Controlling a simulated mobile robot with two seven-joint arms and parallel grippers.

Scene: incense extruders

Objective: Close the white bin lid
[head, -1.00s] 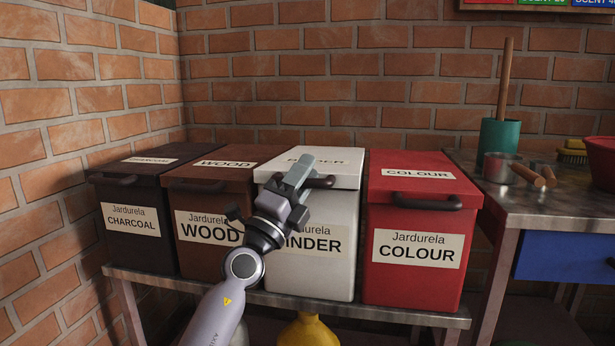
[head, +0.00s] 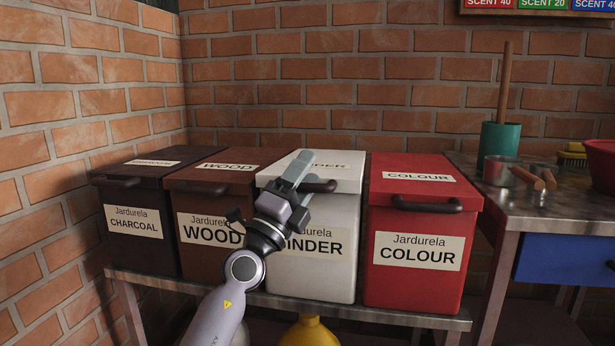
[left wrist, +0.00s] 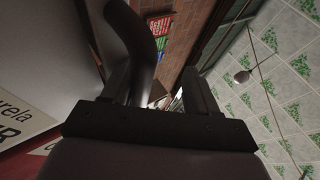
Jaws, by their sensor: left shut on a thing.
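The white bin (head: 335,265), labelled as binder, stands between a brown bin and a red bin. Its white lid (head: 345,174) lies over the top, looking level with the neighbouring lids. A dark handle (head: 325,187) is on the lid's front and also shows in the left wrist view (left wrist: 140,35). My left gripper (head: 307,166) reaches up from the front and is shut on this handle. The fingers and arm cover part of the lid's label and the bin's front label. My right gripper is not in view.
A black charcoal bin (head: 134,225), the brown wood bin (head: 215,265) and the red colour bin (head: 415,284) share the metal shelf (head: 390,316). A bench (head: 520,208) with a green pot (head: 498,142) stands to the right. A brick wall is behind.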

